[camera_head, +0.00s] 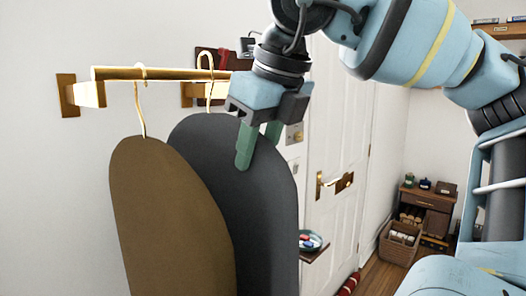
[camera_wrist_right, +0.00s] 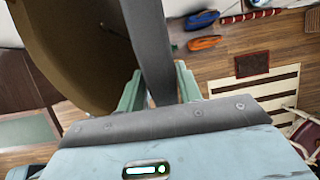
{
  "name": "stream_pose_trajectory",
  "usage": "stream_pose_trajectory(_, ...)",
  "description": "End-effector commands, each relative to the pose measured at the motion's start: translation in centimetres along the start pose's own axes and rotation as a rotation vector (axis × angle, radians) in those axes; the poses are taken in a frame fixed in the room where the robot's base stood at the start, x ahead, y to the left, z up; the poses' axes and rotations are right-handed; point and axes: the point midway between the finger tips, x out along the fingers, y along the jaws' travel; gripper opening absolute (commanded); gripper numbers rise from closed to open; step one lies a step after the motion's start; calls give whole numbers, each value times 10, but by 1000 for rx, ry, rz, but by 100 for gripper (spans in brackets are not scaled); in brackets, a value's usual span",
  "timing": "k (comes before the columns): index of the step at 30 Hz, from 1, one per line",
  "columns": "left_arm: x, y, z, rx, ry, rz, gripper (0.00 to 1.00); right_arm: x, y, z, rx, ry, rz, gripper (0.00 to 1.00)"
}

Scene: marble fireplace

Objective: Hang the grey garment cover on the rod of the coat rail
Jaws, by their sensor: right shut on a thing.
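The grey garment cover (camera_head: 245,200) is upright in the head view, its gold hook (camera_head: 208,82) rising from its top. My right gripper (camera_head: 258,148) is shut on the cover's upper right edge. In the wrist view, the grey cover (camera_wrist_right: 150,45) runs edge-on between the green fingers (camera_wrist_right: 160,90). The coat rail's gold rod (camera_head: 150,73) stands out along the left wall. The grey cover's hook top appears above the rod's right part; I cannot tell whether it is around the rod or apart from it. My left gripper is not in view.
A brown garment cover (camera_head: 165,210) hangs from the rod, left of and partly in front of the grey one; it is close by in the wrist view (camera_wrist_right: 75,50). A white door (camera_head: 345,150) stands behind. A small cabinet (camera_head: 430,205) and basket (camera_head: 398,243) are at the back right.

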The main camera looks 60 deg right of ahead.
Motion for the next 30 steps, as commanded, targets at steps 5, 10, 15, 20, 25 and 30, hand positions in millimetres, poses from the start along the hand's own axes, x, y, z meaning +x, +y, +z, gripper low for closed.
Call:
stream_pose_trajectory(5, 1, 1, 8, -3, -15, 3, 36, 12, 1, -3, -1, -5, 2, 0)
stream_pose_trajectory(10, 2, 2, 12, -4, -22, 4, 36, 20, 1, -7, 0, -4, 0, 0)
stream_pose_trajectory(15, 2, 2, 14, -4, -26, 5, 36, 24, 2, -9, 0, -3, 0, 0)
stream_pose_trajectory(20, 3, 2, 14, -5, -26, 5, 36, 27, 2, -10, 0, 0, 0, 0)
stream_pose_trajectory(25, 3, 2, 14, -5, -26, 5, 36, 28, 2, -11, -1, 4, 0, 0)
stream_pose_trajectory(30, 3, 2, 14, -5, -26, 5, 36, 28, 2, -11, -1, 5, 0, 49)
